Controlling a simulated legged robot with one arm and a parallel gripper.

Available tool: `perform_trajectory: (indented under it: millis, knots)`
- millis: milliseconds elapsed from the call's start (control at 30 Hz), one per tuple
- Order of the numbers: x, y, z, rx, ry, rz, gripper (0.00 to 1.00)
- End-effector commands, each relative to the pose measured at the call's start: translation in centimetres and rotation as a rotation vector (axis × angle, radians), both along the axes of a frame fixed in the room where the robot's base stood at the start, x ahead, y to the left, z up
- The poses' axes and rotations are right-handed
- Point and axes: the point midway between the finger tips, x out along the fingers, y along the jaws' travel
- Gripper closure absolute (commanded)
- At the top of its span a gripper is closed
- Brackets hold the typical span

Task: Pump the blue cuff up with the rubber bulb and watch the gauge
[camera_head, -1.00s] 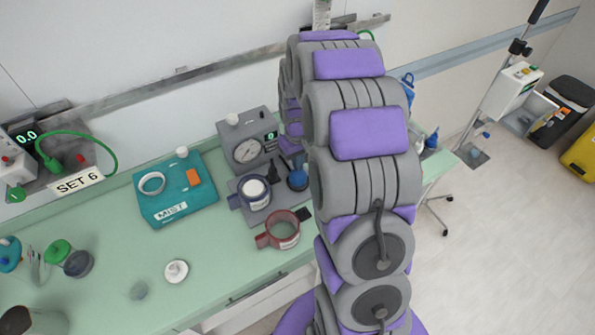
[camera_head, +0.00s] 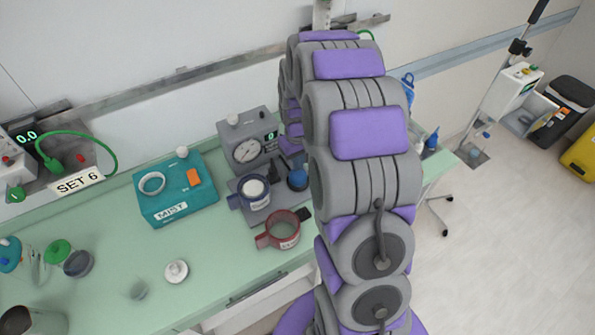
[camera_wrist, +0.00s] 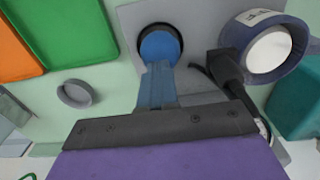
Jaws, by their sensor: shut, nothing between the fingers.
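The blue cuff (camera_head: 236,201) stands around a white cylinder on a grey base, and also shows in the wrist view (camera_wrist: 228,36). The blue rubber bulb (camera_head: 297,179) sits on the same base, right of the cuff. In the wrist view the round blue bulb (camera_wrist: 160,46) lies just beyond my gripper (camera_wrist: 157,68). My gripper's bluish fingers are shut and empty, pointing at the bulb; I cannot tell whether they touch it. The gauge (camera_head: 246,151) is a round dial on a grey box, beside a green readout (camera_head: 270,136) that seems to show 0.
A red cuff (camera_head: 283,243) stands in front of the base. A teal MIST box (camera_head: 180,206) is to the left. A small white disc (camera_head: 176,271) lies on the green counter. In the wrist view a green tray (camera_wrist: 75,30) and a grey ring (camera_wrist: 75,94) are to the left.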

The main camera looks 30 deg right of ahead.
Motion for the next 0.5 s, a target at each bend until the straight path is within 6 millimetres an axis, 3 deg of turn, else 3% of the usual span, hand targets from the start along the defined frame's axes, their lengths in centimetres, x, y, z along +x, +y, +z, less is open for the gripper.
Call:
perform_trajectory:
  millis: [500]
  knots:
    - [-0.1,0.0,-1.2,0.001,0.003,0.000,1.00]
